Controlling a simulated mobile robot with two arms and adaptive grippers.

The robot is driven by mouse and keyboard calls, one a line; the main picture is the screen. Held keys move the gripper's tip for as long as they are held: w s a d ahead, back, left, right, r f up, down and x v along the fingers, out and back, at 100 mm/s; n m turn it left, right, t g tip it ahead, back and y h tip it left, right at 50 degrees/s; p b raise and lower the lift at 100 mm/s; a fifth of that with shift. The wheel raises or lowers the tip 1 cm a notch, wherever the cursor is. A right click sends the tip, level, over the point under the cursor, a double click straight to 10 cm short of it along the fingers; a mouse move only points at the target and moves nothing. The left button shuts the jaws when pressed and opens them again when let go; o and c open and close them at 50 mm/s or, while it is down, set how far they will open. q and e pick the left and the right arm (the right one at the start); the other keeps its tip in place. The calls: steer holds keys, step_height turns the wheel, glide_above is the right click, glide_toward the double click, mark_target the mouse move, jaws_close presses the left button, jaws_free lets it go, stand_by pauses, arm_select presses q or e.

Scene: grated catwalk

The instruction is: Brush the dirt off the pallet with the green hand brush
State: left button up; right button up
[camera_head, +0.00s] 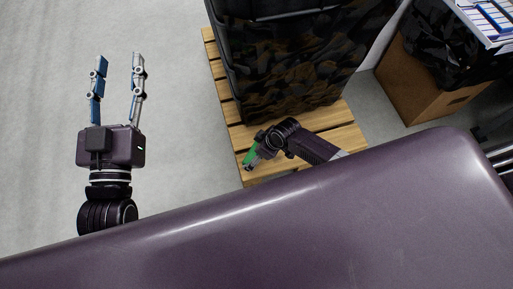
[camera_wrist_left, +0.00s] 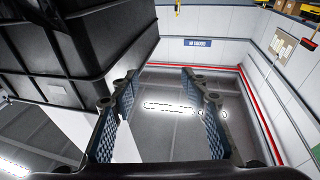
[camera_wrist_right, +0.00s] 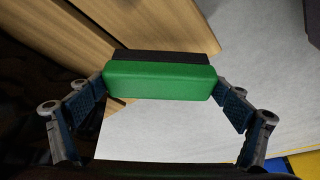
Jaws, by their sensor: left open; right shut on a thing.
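The green hand brush (camera_wrist_right: 160,81) is clasped between the two fingers of my right gripper (camera_wrist_right: 163,95), with its dark bristle side facing away. In the head view the brush (camera_head: 249,154) shows as a small green piece beside my right gripper (camera_head: 256,158), over the near left part of the wooden pallet (camera_head: 345,137). Whether the bristles touch the slats cannot be told. Any dirt on the pallet is not clear to see. My left gripper (camera_head: 119,75) is open and empty over the floor left of the pallet; its spread fingers also show in the left wrist view (camera_wrist_left: 165,100).
A large black crate (camera_head: 300,75) stands on the pallet and covers most of it. A cardboard box (camera_head: 430,85) with black plastic stands at the right. My own purple body hides the near area. The grey floor (camera_head: 175,60) at the left is clear.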

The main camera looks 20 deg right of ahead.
steer(key=shift+r, duration=0.35)
steer(key=shift+r+p, duration=0.25)
steer(key=shift+p, duration=0.3)
steer(key=shift+r+p, duration=0.25)
steer(key=shift+p, duration=0.05)
steer(key=shift+r, duration=0.25)
steer(key=shift+r+p, duration=0.25)
steer(key=shift+p, duration=0.3)
steer(key=shift+r, duration=0.25)
steer(key=shift+r+p, duration=0.25)
steer(key=shift+p, duration=0.25)
arm_select(q)
steer(key=s+a+f+g+y, duration=0.2)
steer(key=s+f+g, duration=0.3)
steer(key=f, duration=0.5)
steer(key=s+a+f+g+y, duration=0.1)
steer(key=s+a+f+g, duration=0.2)
steer(key=f, duration=0.8)
steer(key=shift+s+n+g+y+p, duration=0.35)
steer(key=shift+s+g, duration=0.7)
steer(key=shift+g, duration=0.85)
arm_select(e)
steer(key=shift+r, duration=0.25)
